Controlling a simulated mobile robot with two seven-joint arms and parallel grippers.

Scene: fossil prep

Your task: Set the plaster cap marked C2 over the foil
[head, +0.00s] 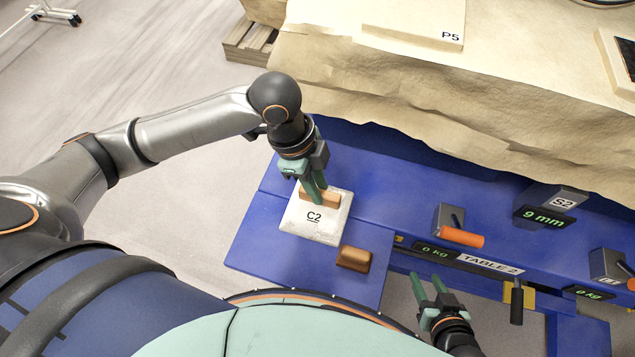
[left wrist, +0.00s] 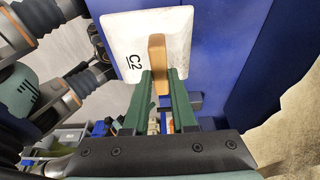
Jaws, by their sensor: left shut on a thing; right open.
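The plaster cap marked C2 (head: 301,222) is a white square slab with a wooden grip bar on top. It is over the blue side shelf (head: 262,258); I cannot tell whether it touches the shelf. My left gripper (head: 314,192) is shut on the cap's wooden bar. The left wrist view shows the cap (left wrist: 122,28) with its bar (left wrist: 157,52) at the fingertips (left wrist: 160,73). My right gripper (head: 427,287) is open and empty at the lower right, beside the shelf. I cannot make out any foil.
A brown block (head: 354,258) lies on the shelf close to the cap's lower right. A large tan jacket (head: 400,85) with a slab marked P5 (head: 415,22) stands behind. An orange-handled device (head: 460,238) and the S2 display (head: 545,217) line the blue table edge.

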